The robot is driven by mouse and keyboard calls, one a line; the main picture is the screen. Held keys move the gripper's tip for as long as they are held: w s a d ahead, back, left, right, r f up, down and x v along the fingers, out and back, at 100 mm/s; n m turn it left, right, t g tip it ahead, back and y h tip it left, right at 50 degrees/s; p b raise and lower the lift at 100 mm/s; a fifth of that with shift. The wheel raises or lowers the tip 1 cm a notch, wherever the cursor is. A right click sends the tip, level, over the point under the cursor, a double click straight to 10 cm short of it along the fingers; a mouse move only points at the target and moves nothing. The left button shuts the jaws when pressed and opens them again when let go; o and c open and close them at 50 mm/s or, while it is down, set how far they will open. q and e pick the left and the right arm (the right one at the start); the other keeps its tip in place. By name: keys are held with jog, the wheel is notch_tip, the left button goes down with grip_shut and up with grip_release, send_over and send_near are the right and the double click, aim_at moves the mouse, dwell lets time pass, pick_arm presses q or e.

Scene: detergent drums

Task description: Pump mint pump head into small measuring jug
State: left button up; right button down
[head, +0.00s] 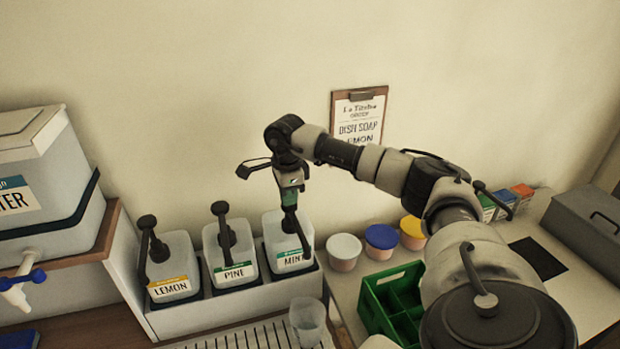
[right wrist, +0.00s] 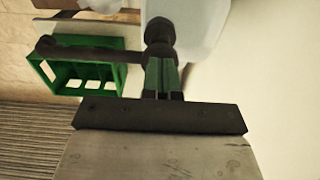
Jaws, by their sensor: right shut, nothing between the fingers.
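The mint drum (head: 280,236) is a translucent white container with a green-edged MINT label, at the right end of the drum row. Its black pump head shows in the right wrist view (right wrist: 160,32), with a dark spout reaching left. In the head view the pump top is mostly hidden by my right gripper (head: 290,203), which points down right over it. In the right wrist view my gripper fingers (right wrist: 162,78) are shut, with their tips at the pump head; contact is unclear. A clear measuring jug (head: 307,322) stands on the grille in front of the mint drum. My left gripper is out of view.
The pine drum (head: 230,255) and lemon drum (head: 172,268) stand left of mint in the same white holder. A green crate (head: 372,300) and lidded tubs (head: 344,250) are to the right. A water dispenser (head: 40,190) stands far left. A clipboard (head: 358,115) hangs on the wall.

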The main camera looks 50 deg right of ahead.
jog(key=shift+r+p, duration=1.95)
jog(key=shift+r, duration=1)
jog(key=shift+f, duration=0.2)
jog(key=shift+f+b, duration=2.15)
jog(key=shift+f, duration=0.9)
jog(key=shift+r+p, duration=2.4)
jog(key=shift+r, duration=0.9)
jog(key=shift+f, duration=0.1)
